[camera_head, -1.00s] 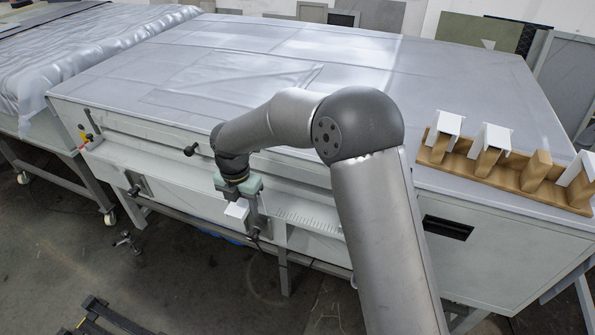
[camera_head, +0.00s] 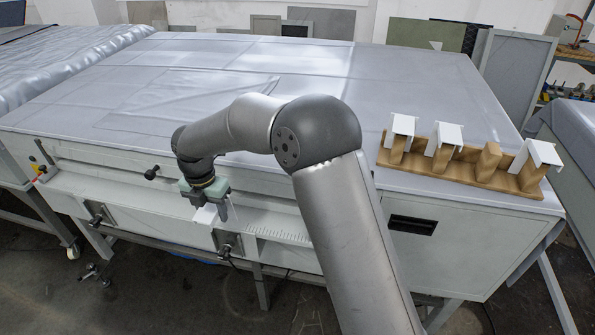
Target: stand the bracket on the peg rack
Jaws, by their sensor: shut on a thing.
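The white bracket (camera_head: 205,214) hangs in my gripper (camera_head: 208,203), in front of the long front ledge of the machine. My gripper is shut on it, with the fingers pointing down; the fingertips are small and partly hidden. The wooden peg rack (camera_head: 447,177) stands on the right end of the machine's top, well to the right of my gripper. Three of its pegs carry white brackets: the left one (camera_head: 402,125), the second one (camera_head: 444,134) and the right one (camera_head: 541,153). The third peg from the left (camera_head: 488,160) is bare.
The machine's grey top (camera_head: 300,110) is broad and clear apart from the rack. A front ledge (camera_head: 130,206) with knobs and clamps runs below my gripper. My arm stands between gripper and rack in this view. Panels lean at the back wall.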

